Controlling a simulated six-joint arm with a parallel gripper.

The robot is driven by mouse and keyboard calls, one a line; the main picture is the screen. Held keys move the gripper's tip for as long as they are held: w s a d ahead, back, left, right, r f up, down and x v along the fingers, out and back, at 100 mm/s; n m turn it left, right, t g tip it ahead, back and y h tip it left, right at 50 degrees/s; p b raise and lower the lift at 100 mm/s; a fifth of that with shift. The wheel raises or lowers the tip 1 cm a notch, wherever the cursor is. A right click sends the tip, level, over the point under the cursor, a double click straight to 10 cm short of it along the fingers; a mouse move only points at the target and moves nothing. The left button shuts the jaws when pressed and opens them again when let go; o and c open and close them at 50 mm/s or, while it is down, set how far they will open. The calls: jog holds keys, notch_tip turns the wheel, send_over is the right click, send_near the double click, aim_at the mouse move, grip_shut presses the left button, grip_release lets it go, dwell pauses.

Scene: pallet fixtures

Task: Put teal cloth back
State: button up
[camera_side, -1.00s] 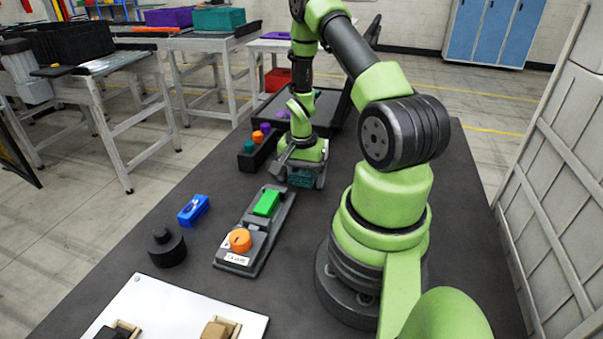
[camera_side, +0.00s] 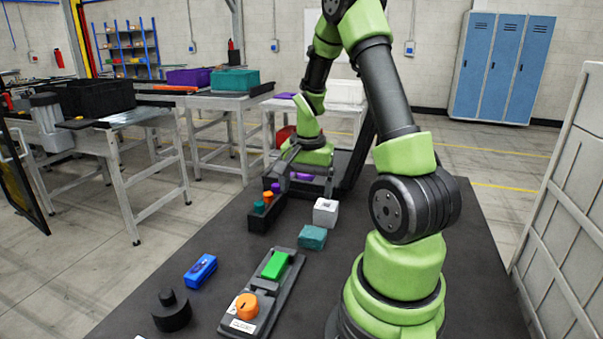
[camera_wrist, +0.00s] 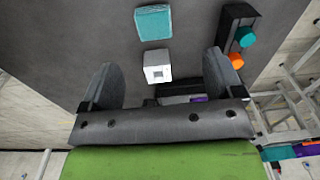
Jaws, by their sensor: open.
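The teal cloth (camera_side: 312,237) is a folded, block-like piece lying flat on the dark table, in front of a small white box (camera_side: 326,212). In the wrist view the teal cloth (camera_wrist: 153,22) is at the top, with the white box (camera_wrist: 157,66) below it. My gripper (camera_side: 306,180) is open and raised behind both, apart from the cloth. In the wrist view its two fingers (camera_wrist: 160,75) stand wide apart, with the white box showing between them and the cloth beyond them. I see nothing held.
A black holder (camera_side: 259,222) with teal, orange and purple knobs stands left of the white box. A fixture with a green block (camera_side: 275,265) and an orange knob (camera_side: 247,306) lies nearer. A blue item (camera_side: 200,271) and black round piece (camera_side: 172,314) are left. Table right of the cloth is clear.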

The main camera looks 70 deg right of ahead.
jog(key=w+a+r+n+t, duration=0.2)
jog(key=a+r+n+t, duration=0.3)
jog(key=a+r, duration=0.75)
jog(key=s+a+r+n+t+y, duration=0.1)
jog(key=s+a+r+n, duration=0.1)
jog(key=s+a+n, duration=0.1)
jog(key=s+a+r+n+t+y, duration=0.1)
jog(key=s+a+r+n, duration=0.1)
jog(key=a+n, duration=0.3)
jog(key=s+a, duration=0.1)
jog(key=a, duration=0.2)
jog(key=shift+s+r, duration=0.35)
jog(key=shift+d, duration=0.1)
